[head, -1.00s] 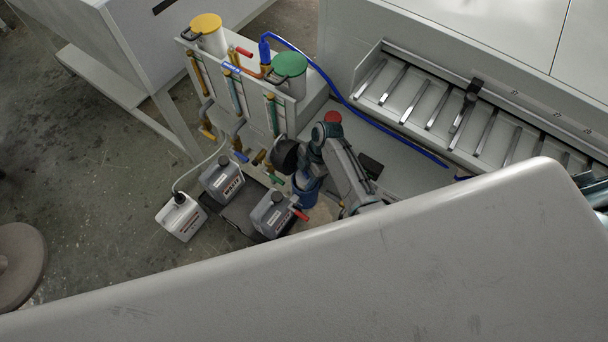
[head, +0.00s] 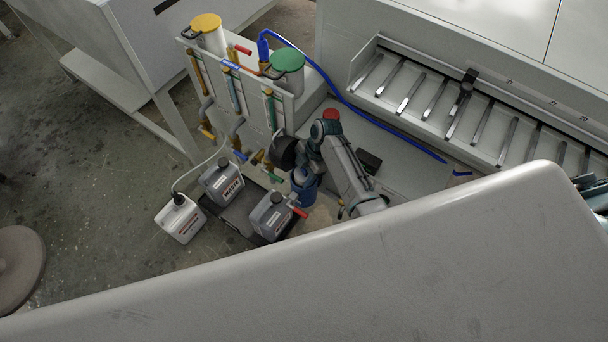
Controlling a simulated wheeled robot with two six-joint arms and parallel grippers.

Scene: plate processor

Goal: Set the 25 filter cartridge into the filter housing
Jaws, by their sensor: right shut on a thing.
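My right arm reaches down beside the plumbing panel, and its dark gripper (head: 284,154) is near the panel's lower right end. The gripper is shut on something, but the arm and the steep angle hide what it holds. A blue cylindrical part (head: 304,188) shows just below the gripper; I cannot tell whether it is the filter housing. I cannot make out the 25 filter cartridge or its label. My left gripper does not show.
Yellow-lidded (head: 206,24) and green-lidded (head: 288,62) canisters stand behind the valve panel. A grey waste jug (head: 222,183), another grey jug (head: 270,216) and a white jug (head: 181,219) stand below. A blue hose (head: 372,121) crosses the machine deck. A large pale panel (head: 400,265) blocks the foreground.

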